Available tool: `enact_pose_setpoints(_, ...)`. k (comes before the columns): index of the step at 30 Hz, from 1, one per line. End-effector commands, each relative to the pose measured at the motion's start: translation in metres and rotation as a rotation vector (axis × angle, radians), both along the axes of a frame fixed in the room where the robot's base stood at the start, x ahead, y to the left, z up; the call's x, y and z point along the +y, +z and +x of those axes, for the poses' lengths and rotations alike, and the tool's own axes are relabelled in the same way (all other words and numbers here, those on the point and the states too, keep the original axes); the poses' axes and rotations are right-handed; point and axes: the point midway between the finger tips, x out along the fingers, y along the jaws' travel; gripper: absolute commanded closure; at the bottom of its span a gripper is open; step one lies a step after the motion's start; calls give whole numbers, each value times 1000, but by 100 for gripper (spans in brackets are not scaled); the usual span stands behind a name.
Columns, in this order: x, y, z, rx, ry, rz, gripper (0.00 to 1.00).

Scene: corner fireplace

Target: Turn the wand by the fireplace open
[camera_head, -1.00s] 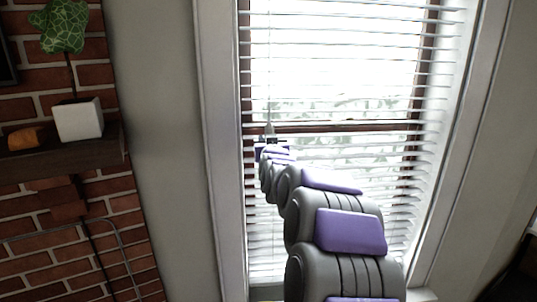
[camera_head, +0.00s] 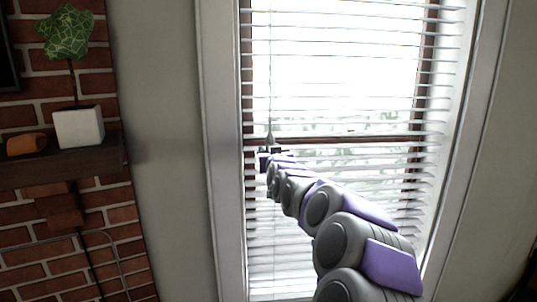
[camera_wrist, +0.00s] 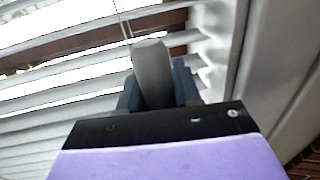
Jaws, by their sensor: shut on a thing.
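The wand hangs as a thin cord (camera_head: 269,75) down the left side of the window blinds, with a grey tapered handle (camera_head: 270,140) at its lower end. In the wrist view the grey handle (camera_wrist: 152,72) stands up between the dark jaws. My gripper (camera_head: 270,153) is shut on this handle, in front of the blinds' left part; its jaws also show in the wrist view (camera_wrist: 157,88). The blinds (camera_head: 340,85) have white slats with bright gaps between them. The lower end of the handle is hidden by the jaws.
A white window frame (camera_head: 221,150) stands close to the left of my gripper. Further left is a brick fireplace wall with a wooden shelf (camera_head: 60,161), which bears a white plant pot (camera_head: 79,127) and an orange object (camera_head: 26,144).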

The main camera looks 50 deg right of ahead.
Motion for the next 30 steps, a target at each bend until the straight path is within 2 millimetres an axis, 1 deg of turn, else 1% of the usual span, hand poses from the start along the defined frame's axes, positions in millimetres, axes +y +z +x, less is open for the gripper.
enact_pose_setpoints(1,0,0,0,0,0,0,98)
enact_pose_setpoints(2,0,0,0,0,0,0,65)
enact_pose_setpoints(7,0,0,0,-1,-1,-1,48)
enact_pose_setpoints(8,0,0,0,-1,-1,-1,47)
enact_pose_setpoints(15,1,1,-1,-2,-1,-1,47)
enact_pose_setpoints(19,4,1,-7,-2,0,0,47)
enact_pose_setpoints(23,12,3,-20,-5,-2,-2,47)
enact_pose_setpoints(30,34,1,-52,-1,-1,-1,47)
